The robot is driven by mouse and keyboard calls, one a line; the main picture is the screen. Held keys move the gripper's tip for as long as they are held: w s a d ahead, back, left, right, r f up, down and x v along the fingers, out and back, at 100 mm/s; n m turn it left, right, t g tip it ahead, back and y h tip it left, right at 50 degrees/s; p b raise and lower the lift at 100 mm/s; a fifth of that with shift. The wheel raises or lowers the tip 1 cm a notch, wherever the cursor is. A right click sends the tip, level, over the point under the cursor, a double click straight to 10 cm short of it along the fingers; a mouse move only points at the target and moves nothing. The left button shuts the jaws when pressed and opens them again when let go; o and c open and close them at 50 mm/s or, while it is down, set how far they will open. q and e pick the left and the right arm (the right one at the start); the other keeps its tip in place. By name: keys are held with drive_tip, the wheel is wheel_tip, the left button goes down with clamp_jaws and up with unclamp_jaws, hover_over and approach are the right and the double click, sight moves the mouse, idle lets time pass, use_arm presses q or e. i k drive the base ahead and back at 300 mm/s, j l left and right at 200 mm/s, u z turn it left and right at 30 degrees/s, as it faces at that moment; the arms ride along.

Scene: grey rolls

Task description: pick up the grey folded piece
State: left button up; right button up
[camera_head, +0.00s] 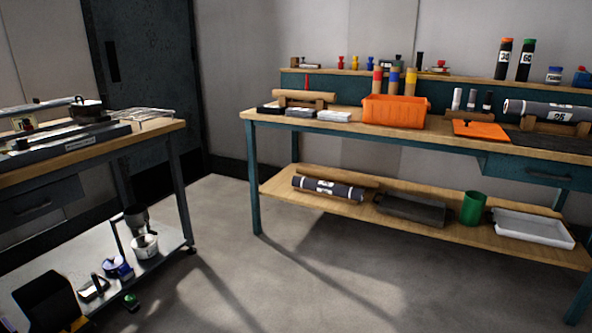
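A small grey folded piece (301,111) lies flat near the left front edge of the teal-legged workbench (350,131). It sits between a black folded piece (271,109) on its left and a whiter folded piece (335,116) on its right. All three are small in the picture, so their folds are hard to make out. Neither of my grippers can be made out in this view.
Behind the pieces lies a brown roll (305,97); an orange bin (395,111) stands to their right. The lower shelf holds a dark roll (328,188), trays and a green cup (473,208). Another bench (85,149) stands left. Open floor (300,270) lies in front.

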sight(298, 112)
drive_tip(key=i+l, duration=0.1)
drive_tip(key=i, duration=2.65)
drive_tip(key=j+u, duration=0.05)
drive_tip(key=j, duration=0.05)
